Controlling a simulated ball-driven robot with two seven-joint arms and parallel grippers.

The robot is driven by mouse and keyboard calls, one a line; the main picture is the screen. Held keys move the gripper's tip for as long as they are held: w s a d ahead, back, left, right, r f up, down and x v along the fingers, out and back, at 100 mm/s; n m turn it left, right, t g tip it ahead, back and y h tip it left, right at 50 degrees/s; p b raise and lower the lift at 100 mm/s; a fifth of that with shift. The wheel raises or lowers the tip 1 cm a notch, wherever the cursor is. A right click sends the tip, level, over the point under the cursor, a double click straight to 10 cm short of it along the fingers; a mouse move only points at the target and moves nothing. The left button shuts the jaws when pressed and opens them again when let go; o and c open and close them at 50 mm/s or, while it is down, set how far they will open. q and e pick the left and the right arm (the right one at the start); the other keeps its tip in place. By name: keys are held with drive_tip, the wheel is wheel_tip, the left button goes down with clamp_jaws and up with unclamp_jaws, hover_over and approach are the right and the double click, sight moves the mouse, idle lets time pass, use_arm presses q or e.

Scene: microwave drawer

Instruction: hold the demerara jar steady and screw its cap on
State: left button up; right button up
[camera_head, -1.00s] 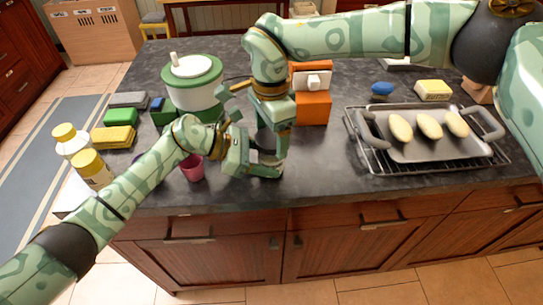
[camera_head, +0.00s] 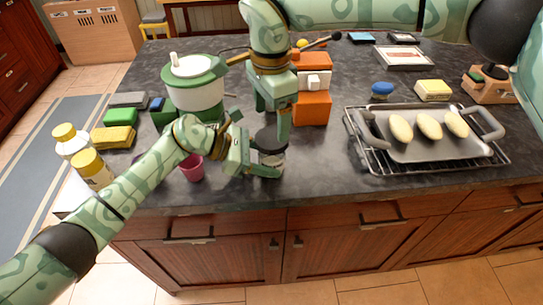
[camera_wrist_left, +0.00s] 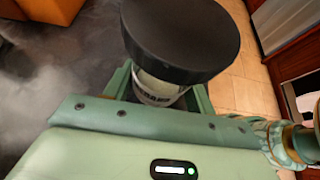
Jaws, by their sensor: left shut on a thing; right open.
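The demerara jar (camera_head: 272,159) stands upright near the counter's front edge. Its wide black cap (camera_head: 267,139) sits on its mouth; how tightly it is on I cannot tell. In the left wrist view the cap (camera_wrist_left: 182,38) covers the jar's top, and a strip of the pale, labelled jar (camera_wrist_left: 157,91) shows below it. My left gripper (camera_head: 264,165) is shut around the jar's body from the left. My right gripper (camera_head: 271,115) points down just above the cap, open and empty, apart from it.
A purple-pink cup (camera_head: 192,170) stands close behind my left forearm. A green and white pot (camera_head: 193,85) and an orange box-like machine (camera_head: 313,107) stand behind. A tray (camera_head: 425,148) of pale oval pieces on a wire rack lies right. Counter between jar and rack is clear.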

use_arm(q)
drive_tip(key=o, duration=1.5)
drive_tip(key=v, duration=1.2)
drive_tip(key=shift+f, duration=0.1)
